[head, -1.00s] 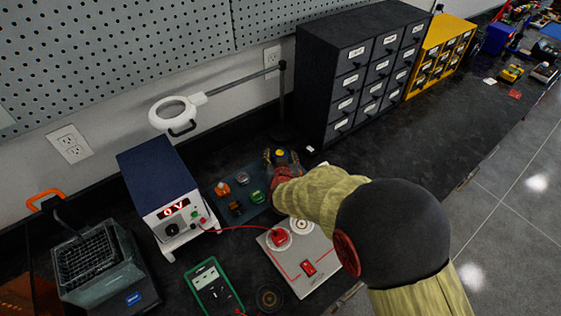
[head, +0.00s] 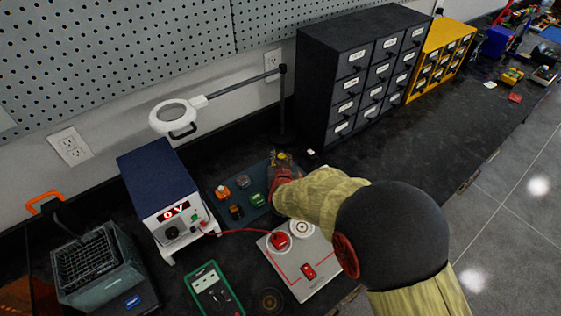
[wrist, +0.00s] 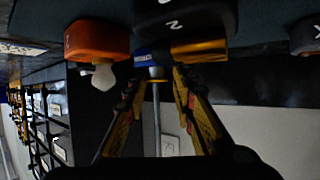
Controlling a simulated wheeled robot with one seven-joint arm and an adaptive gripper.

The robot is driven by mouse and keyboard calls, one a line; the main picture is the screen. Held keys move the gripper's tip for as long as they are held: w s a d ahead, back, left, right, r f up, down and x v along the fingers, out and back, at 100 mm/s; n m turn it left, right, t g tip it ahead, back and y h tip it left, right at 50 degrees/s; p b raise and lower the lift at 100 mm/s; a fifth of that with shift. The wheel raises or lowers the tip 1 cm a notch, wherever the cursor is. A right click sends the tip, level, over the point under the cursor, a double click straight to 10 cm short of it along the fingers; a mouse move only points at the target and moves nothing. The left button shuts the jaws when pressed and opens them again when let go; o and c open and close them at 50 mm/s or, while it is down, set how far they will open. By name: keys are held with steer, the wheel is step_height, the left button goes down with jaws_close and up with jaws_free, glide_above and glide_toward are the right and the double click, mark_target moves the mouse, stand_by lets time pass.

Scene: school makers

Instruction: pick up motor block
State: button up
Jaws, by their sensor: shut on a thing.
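My gripper (head: 281,158) is at the back right of the blue-grey mat (head: 225,209), largely hidden behind my arm in the head view. In the wrist view my gripper (wrist: 158,76) has its two yellow-and-black fingers closed in on what appears to be the motor block (wrist: 185,18). It is a dark block marked "2", with a gold part, a blue part and a pale shaft between the fingers. In the head view only a small yellow spot shows at the fingertips. I cannot tell whether the block is clear of the mat.
An orange block (wrist: 95,42) sits close beside the fingers. Several small blocks share the mat, including a green one (head: 258,199). A power supply (head: 165,195) stands left, a red-wired panel (head: 300,262) in front. A magnifier lamp (head: 174,115) and dark drawer cabinet (head: 350,85) stand behind.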

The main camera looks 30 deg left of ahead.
jaws_close()
